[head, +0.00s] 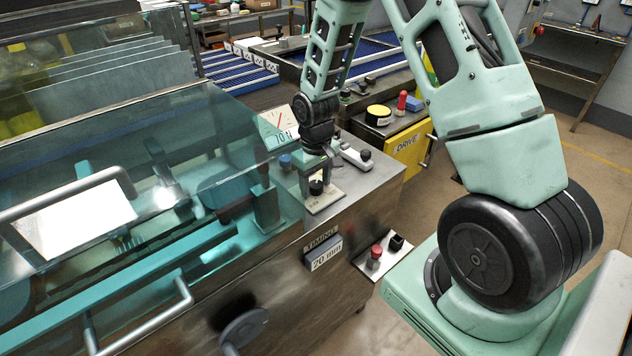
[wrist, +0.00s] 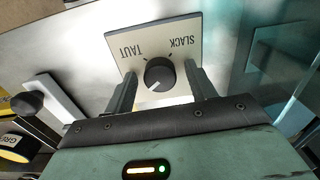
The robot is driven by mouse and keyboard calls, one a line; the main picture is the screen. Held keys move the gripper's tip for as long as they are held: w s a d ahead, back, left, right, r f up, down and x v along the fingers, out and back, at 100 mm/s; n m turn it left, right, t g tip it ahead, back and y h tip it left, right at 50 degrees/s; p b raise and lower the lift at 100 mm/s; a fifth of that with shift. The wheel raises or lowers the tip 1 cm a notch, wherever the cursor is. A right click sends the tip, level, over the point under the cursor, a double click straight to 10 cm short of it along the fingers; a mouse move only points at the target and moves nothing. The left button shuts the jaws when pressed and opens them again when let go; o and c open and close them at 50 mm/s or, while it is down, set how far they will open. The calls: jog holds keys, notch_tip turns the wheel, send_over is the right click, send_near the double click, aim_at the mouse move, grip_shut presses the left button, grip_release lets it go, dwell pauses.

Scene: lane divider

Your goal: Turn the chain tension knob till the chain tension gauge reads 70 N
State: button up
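The chain tension knob (wrist: 159,74) is black with a pale pointer mark, on a beige plate (wrist: 185,32) lettered TAUT and SLACK. In the wrist view my gripper (wrist: 162,88) is open, one finger on each side of the knob, with a gap showing on both sides. In the head view the knob (head: 316,187) shows below my gripper (head: 315,176), on the metal machine top. A white gauge (head: 276,124) with a red needle stands behind, marked "70 N"; my arm partly covers it and its scale is too small to read.
A clear teal guard (head: 120,170) covers the machine at left. A lever switch (head: 352,154) lies right of the plate. A TIMING display (head: 323,254) reads 20 mm on the front, near a red button (head: 375,253). A yellow DRIVE box (head: 408,146) stands behind.

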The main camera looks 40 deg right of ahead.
aim_at(316, 184)
jog(key=shift+r, duration=0.1)
notch_tip(316, 184, up, 17)
jog(key=b, duration=0.1)
jog(key=shift+b, duration=0.4)
jog(key=shift+r, duration=0.1)
dwell(0.4)
